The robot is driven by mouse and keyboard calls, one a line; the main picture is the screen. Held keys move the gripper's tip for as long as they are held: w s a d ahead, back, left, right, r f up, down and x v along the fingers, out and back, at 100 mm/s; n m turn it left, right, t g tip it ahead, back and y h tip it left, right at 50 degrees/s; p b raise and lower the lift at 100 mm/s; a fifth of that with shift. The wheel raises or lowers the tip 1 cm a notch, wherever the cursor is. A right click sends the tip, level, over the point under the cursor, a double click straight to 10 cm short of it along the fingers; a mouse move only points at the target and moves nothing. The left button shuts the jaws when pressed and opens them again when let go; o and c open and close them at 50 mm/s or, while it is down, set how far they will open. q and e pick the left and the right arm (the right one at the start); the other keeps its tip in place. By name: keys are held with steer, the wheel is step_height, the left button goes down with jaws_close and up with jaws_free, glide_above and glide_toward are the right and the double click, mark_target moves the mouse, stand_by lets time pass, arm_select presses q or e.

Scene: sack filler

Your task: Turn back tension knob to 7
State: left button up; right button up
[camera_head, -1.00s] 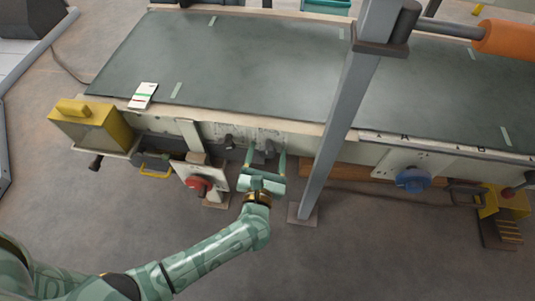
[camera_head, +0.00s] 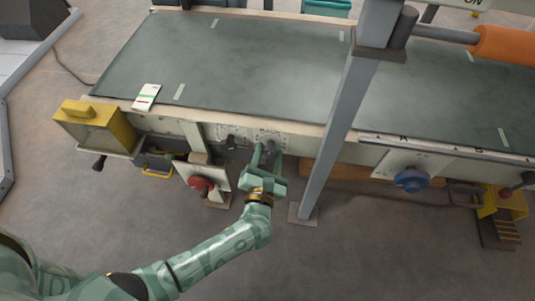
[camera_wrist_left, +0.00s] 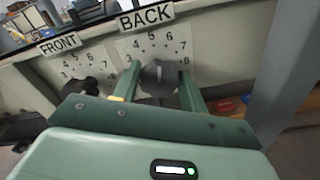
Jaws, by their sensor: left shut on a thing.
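The back tension knob (camera_wrist_left: 160,78) is dark and round, on a white dial plate under the label BACK (camera_wrist_left: 146,17). The figures 4 to 8 show around its top and right. My left gripper (camera_head: 267,158) is shut on this knob, one finger on each side, as the left wrist view (camera_wrist_left: 160,84) shows. A pale mark shows on the knob's face, but I cannot tell exactly which figure it points to. The front tension knob (camera_wrist_left: 90,87) is beside it on the left, under the label FRONT (camera_wrist_left: 60,45), untouched. My right gripper is out of view.
A grey post (camera_head: 342,120) stands close to the right of my left gripper. A red knob (camera_head: 201,184) is on a panel to the left, and a blue knob (camera_head: 411,180) is on the right. The dark belt (camera_head: 240,65) lies above the dials.

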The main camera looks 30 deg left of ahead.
arm_select(q)
steer(key=m+p, duration=0.1)
steer(key=m, duration=0.2)
steer(key=shift+d, duration=0.1)
steer(key=m+p, duration=0.1)
steer(key=m, duration=0.2)
steer(key=shift+f+m, duration=0.15)
steer(key=shift+m, duration=1.45)
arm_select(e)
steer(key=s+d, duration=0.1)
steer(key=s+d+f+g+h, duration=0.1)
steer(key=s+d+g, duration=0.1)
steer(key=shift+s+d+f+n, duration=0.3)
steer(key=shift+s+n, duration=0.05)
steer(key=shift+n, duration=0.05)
arm_select(q)
steer(key=shift+s+f+p, duration=0.1)
steer(key=shift+p, duration=0.2)
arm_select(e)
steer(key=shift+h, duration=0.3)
arm_select(q)
steer(key=o, duration=1)
steer(key=shift+c, duration=0.2)
